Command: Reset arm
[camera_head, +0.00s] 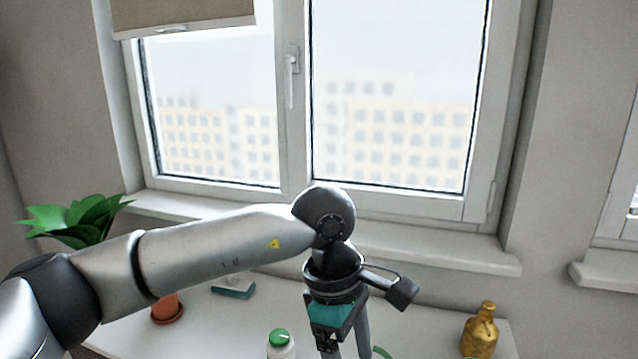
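My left arm comes in from the left and reaches across the middle of the view. Its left gripper (342,335) points down over the white counter. The fingers run towards the bottom edge and their tips are not clearly shown, so I cannot tell whether they are apart or hold something. My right gripper is not in view.
A white bottle with a green cap (280,343) stands left of the gripper and a gold bottle (481,331) to the right. Behind the arm are a potted plant (75,220) and a small teal-and-white item (233,287). The window (292,75) is beyond.

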